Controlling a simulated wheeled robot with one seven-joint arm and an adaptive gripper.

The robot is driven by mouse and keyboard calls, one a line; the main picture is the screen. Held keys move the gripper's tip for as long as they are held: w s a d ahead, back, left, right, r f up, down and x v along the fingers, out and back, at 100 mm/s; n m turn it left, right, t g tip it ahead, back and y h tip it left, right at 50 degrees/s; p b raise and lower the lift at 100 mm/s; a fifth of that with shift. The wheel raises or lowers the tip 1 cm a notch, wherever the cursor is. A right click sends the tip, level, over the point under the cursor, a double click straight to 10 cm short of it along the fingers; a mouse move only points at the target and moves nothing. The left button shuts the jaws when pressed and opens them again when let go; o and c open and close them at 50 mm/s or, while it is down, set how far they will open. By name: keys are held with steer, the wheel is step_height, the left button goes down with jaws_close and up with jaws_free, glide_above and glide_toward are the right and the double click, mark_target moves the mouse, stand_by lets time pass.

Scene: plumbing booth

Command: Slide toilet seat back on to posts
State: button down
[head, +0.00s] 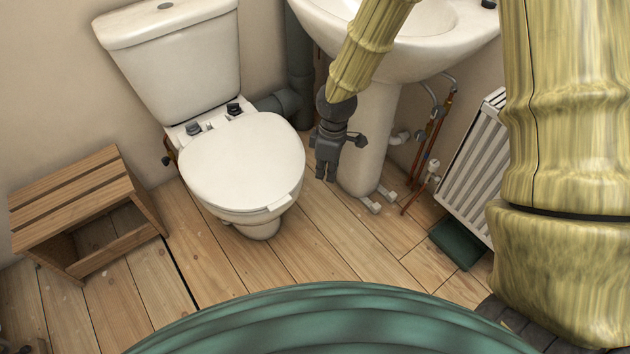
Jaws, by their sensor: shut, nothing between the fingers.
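The white toilet seat (243,162), with its lid down, lies on the toilet bowl (252,218). It looks turned a little, and its front tab points to the lower right. Two dark hinge posts (234,109) stand on the ledge behind the seat, in front of the cistern (175,60). Whether the seat's hinges touch the posts cannot be told. My gripper (326,175) hangs to the right of the toilet, in front of the basin pedestal, pointing down. It is shut and empty, apart from the seat.
A wooden step stool (75,195) stands left of the toilet. The basin (430,40) and its pedestal (368,140) are behind my gripper. A white radiator (470,155) and copper pipes (431,150) are at the right. The wooden floor (300,250) in front is clear.

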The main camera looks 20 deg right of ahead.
steer(key=w+d+r+n+h+b, duration=0.1)
steer(key=w+d+r+n, duration=0.1)
steer(key=w+r, duration=0.15)
steer(key=w+a+f+b, duration=0.1)
steer(key=a+f+b, duration=0.1)
steer(key=f, duration=0.3)
steer(key=w+a+f+b, duration=0.1)
steer(key=f+b, duration=0.3)
steer(key=f, duration=0.1)
steer(key=shift+a, duration=0.35)
steer(key=shift+r, duration=0.1)
steer(key=p, duration=0.1)
steer(key=a+p, duration=0.1)
steer(key=shift+w+a+p, duration=0.15)
steer(key=shift+w+p, duration=0.15)
steer(key=shift+w, duration=0.05)
stand_by(0.3)
